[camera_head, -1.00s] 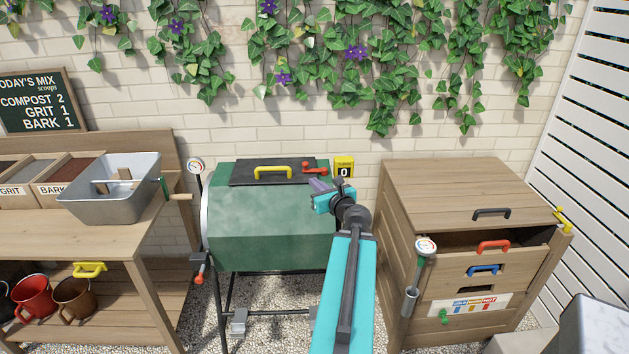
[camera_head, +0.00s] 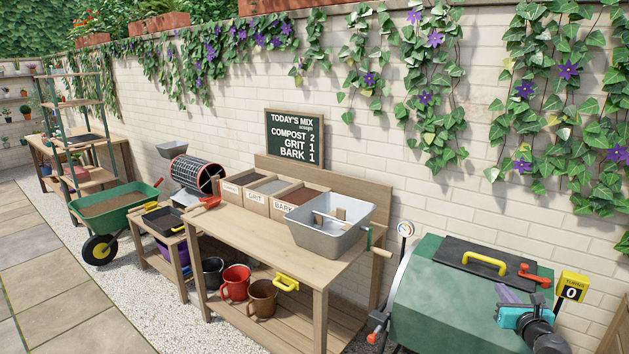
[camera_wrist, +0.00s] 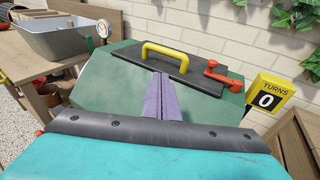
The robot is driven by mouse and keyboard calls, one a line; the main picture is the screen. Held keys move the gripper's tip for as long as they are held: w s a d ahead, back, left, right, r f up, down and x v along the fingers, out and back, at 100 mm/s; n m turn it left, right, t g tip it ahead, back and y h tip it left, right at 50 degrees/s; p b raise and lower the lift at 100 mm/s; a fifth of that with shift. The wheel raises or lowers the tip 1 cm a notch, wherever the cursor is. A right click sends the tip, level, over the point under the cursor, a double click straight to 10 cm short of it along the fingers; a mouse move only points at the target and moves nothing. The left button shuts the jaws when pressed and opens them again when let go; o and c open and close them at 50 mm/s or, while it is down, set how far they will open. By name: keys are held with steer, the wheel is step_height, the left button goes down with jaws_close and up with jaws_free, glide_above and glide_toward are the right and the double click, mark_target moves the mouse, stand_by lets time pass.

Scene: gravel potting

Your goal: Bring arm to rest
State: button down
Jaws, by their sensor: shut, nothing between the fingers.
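My arm is at the lower right in the head view, and my gripper (camera_head: 507,296) is in front of the green drum (camera_head: 440,305). In the wrist view the two purple fingers of my gripper (camera_wrist: 162,98) lie together, with nothing between them. They point toward the drum's black lid (camera_wrist: 168,72) with its yellow handle (camera_wrist: 165,56). The lid lies closed on the drum. I cannot tell from these views how far the fingertips are from the drum.
A red latch (camera_head: 535,275) and a yellow turns counter (camera_head: 572,287) reading 0 are by the drum. A wooden bench (camera_head: 250,240) holds a grey metal tub (camera_head: 330,225) to the left. A green wheelbarrow (camera_head: 112,207) stands far left beside paving.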

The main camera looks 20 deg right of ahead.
steer(key=w+a+f+n+y, duration=0.25)
steer(key=w+a+f, duration=0.45)
steer(key=a, duration=0.4)
steer(key=w+a+f+n+y, duration=0.2)
steer(key=w+a+f+y, duration=0.2)
steer(key=w+a+f, duration=0.5)
steer(key=s+a+f+n+g+y, duration=0.25)
steer(key=a+f, duration=0.25)
steer(key=a, duration=0.4)
steer(key=s+a+f+n+g+y, duration=0.1)
steer(key=a+f+n+g, duration=0.3)
steer(key=a, duration=0.6)
steer(key=s+a+f+n+y, duration=0.1)
steer(key=a+f+n, duration=0.1)
steer(key=a+f, duration=0.6)
steer(key=s+a+f+n+g, duration=0.8)
steer(key=s+a+f+n, duration=0.45)
steer(key=s+a, duration=0.45)
steer(key=s+d+f+n+g+h, duration=0.1)
steer(key=s+f+n, duration=0.15)
steer(key=s, duration=0.25)
steer(key=s+d+f+n+g, duration=0.1)
steer(key=s+f+n+g, duration=0.15)
steer(key=s, duration=0.25)
steer(key=s+d+r+n+g+h, duration=0.1)
steer(key=s+d+n+g+h, duration=0.1)
steer(key=s+d+n, duration=0.4)
steer(key=shift+s+d+r+n+h, duration=0.2)
steer(key=shift+s+n+h, duration=0.4)
steer(key=shift+n, duration=1.75)
